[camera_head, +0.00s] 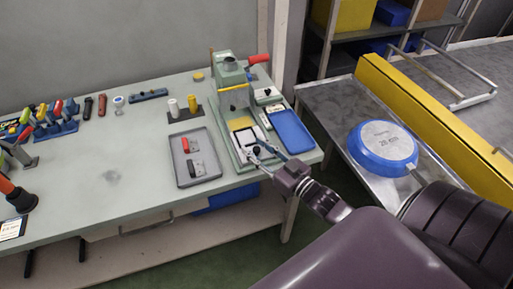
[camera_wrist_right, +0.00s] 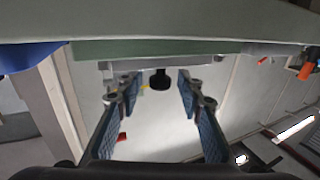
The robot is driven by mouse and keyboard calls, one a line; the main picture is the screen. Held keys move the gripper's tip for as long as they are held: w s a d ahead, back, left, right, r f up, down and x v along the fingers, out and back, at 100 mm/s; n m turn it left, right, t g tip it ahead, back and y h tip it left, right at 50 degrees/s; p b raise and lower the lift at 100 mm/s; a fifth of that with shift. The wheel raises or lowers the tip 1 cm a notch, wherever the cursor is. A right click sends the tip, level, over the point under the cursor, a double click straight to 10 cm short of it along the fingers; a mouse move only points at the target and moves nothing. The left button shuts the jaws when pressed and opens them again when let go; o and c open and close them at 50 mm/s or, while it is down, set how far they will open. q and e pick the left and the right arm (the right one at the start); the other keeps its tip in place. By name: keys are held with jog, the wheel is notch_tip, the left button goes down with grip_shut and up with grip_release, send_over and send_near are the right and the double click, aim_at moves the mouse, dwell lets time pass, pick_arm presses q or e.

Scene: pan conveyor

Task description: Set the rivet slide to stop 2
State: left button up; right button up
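The green riveting press (camera_head: 231,72) with a red handle stands at the right end of the bench. On its base is a pale slide plate (camera_head: 243,136) with a black knob (camera_head: 256,150) at its front. My right gripper (camera_head: 262,152) reaches to the knob from the front right. In the right wrist view its two blue-padded fingers (camera_wrist_right: 160,100) are apart, with the black knob (camera_wrist_right: 160,78) between and ahead of them, gaps on both sides. Stop markings are too small to read. My left gripper is not in view.
A blue tray (camera_head: 291,131) lies right of the press. A grey tray (camera_head: 195,157) with red and black parts lies to its left. A blue pan (camera_head: 383,148) sits on the metal conveyor table beside the yellow rail (camera_head: 425,112). The bench middle is clear.

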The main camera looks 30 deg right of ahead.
aim_at(252, 143)
grip_shut()
jog(key=shift+w+d+b, duration=0.2)
jog(key=shift+w+d, duration=0.05)
jog(key=shift+w, duration=0.85)
jog(key=shift+w+d+b, duration=0.2)
jog(key=shift+w+d, duration=0.05)
jog(key=shift+w, duration=0.8)
jog(key=shift+s, duration=0.1)
grip_release()
